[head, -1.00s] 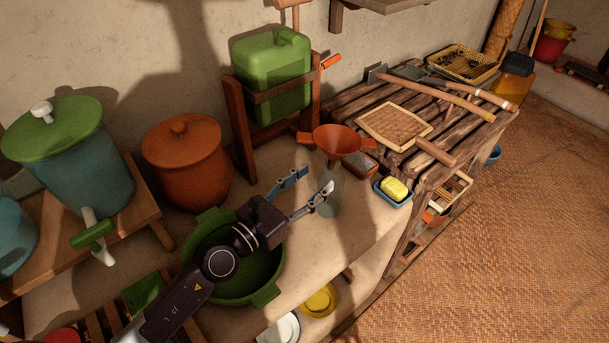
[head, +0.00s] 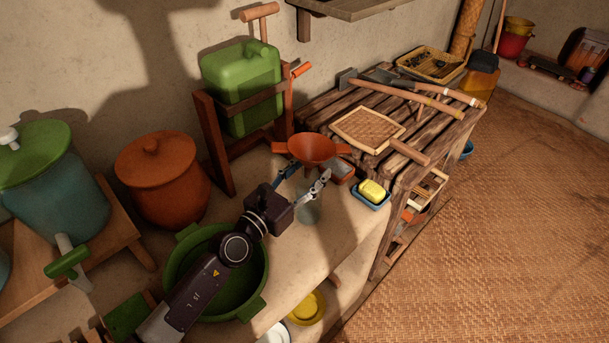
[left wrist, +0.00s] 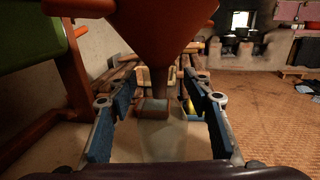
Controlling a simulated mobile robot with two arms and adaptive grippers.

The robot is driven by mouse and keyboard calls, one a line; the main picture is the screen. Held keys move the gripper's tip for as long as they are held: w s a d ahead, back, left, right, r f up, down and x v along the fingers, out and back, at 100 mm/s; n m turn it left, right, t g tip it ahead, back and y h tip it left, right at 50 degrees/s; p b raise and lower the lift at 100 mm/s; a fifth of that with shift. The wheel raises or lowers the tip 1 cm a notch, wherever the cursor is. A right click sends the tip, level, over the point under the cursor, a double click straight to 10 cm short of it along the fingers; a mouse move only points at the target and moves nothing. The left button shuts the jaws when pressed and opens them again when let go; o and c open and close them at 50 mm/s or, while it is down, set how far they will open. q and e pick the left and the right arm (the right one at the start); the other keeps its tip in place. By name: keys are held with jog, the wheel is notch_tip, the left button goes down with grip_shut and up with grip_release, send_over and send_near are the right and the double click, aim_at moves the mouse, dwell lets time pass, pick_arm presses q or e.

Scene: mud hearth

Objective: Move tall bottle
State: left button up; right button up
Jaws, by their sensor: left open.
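The tall bottle (head: 308,210) is pale and see-through and stands upright on the clay ledge. An orange funnel (head: 311,149) sits at its top, and my gripper hides part of the bottle. My left gripper (head: 304,178) is open, with one finger on each side of the bottle below the funnel. In the left wrist view the bottle (left wrist: 163,138) shows between the two blue finger pads, with visible gaps on both sides. The funnel (left wrist: 165,30) hangs above, its spout pointing down at the bottle. My right gripper is not in view.
A green basin (head: 254,284) lies under my left arm. A green jerrycan (head: 240,85) stands in a wooden frame behind. The ledge's front edge is near.

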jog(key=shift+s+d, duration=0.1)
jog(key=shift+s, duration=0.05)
pick_arm(q)
jog(key=shift+c, duration=1.1)
grip_shut()
jog(key=shift+w+a+f+b, duration=0.1)
jog(key=shift+w+a+b, duration=0.3)
jog(key=w+a+b, duration=0.2)
jog(key=w+a, duration=0.2)
jog(key=shift+w+b, duration=0.2)
jog(key=shift+b, duration=0.15)
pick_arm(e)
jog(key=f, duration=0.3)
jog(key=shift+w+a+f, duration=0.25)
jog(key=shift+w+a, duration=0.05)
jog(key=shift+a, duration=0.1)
